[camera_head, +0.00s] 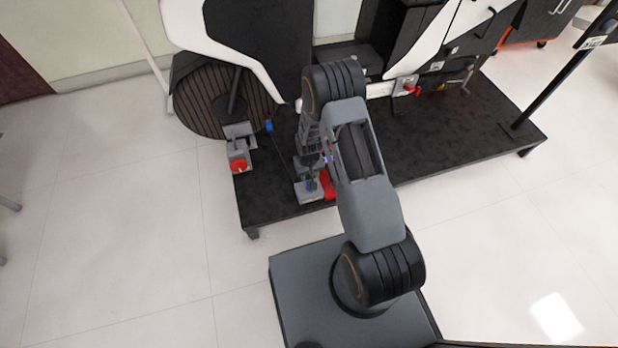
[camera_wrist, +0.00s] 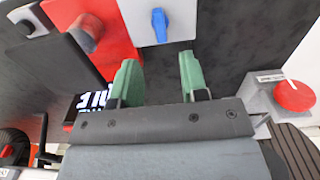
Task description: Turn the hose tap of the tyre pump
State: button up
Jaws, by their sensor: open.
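A blue tap handle (camera_wrist: 159,24) stands on a light grey block (camera_wrist: 140,12) at the top of the wrist view, beside a red body (camera_wrist: 100,25) that looks like the pump. In the head view my arm partly hides this area.
A grey box with a red knob (camera_wrist: 294,96) is on the right in the wrist view; in the head view the red knob (camera_head: 239,166) is at the platform's left front. A dark display with white letters (camera_wrist: 92,98) lies left of the fingers. The black platform (camera_head: 440,135) has bare room rightward.

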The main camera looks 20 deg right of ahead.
notch_tip(320, 180, up, 6)
jog(key=p, duration=0.1)
jog(key=shift+p, duration=0.35)
dwell(0.3)
jog(key=s+r+t+p, duration=0.25)
jog(key=r+p, duration=1.25)
jog(key=r, duration=2)
jog(key=s+r+p, duration=0.5)
jog(key=r, duration=0.4)
jog(key=s+r+p, duration=0.4)
jog(key=r+p, duration=0.1)
jog(key=r, duration=0.5)
jog(key=s+r+t+p, duration=0.1)
jog(key=s+r+p, duration=0.4)
jog(key=r, duration=0.4)
jog(key=shift+s+r+p, duration=0.3)
jog(key=shift+s+p, duration=0.05)
jog(key=shift+p, duration=0.1)
jog(key=shift+a, duration=0.1)
